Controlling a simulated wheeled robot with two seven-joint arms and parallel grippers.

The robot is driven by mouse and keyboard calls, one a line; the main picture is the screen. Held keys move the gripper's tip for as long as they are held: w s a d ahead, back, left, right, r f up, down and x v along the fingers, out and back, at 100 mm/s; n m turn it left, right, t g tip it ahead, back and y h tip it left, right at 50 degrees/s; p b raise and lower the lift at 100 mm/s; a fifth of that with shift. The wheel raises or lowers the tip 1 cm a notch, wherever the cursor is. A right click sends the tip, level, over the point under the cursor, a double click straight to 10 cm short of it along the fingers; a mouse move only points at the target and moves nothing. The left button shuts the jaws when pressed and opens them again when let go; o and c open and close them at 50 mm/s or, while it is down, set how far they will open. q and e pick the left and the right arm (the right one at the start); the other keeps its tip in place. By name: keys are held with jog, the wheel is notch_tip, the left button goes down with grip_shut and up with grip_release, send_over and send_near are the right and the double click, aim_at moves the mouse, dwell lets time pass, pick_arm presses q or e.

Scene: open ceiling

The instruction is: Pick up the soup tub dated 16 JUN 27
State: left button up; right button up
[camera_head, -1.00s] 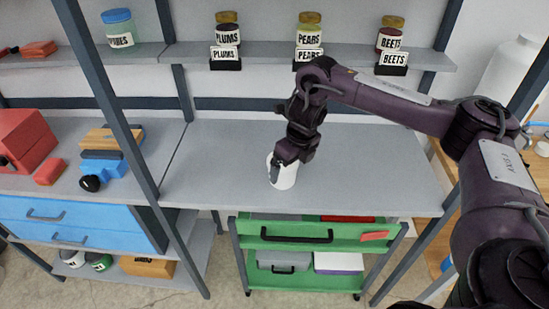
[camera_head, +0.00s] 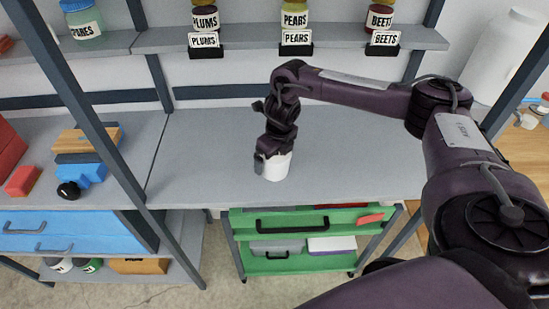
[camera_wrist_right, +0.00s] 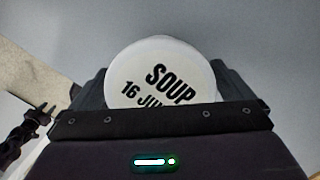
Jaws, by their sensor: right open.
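A white soup tub (camera_head: 275,165) stands upright on the grey shelf (camera_head: 340,170), near its front edge. In the right wrist view the tub's round white lid (camera_wrist_right: 160,70) reads "SOUP" and "16 JU"; the rest of the date is hidden behind my gripper body. My right gripper (camera_head: 266,160) is over the tub from above. It is open, with a dark finger on either side of the lid in the right wrist view (camera_wrist_right: 160,85). Whether the fingers touch the tub I cannot tell. My left gripper is not in view.
Jars of plums (camera_head: 206,18), pears (camera_head: 294,14) and beets (camera_head: 380,16) stand on the upper shelf. A dark upright post (camera_head: 90,110) is at left, beside blue and wooden blocks (camera_head: 88,142). A green cart (camera_head: 350,215) stands below. The shelf around the tub is clear.

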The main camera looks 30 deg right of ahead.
jog(key=c, duration=0.9)
jog(key=shift+c, duration=1.1)
jog(key=shift+r, duration=0.1)
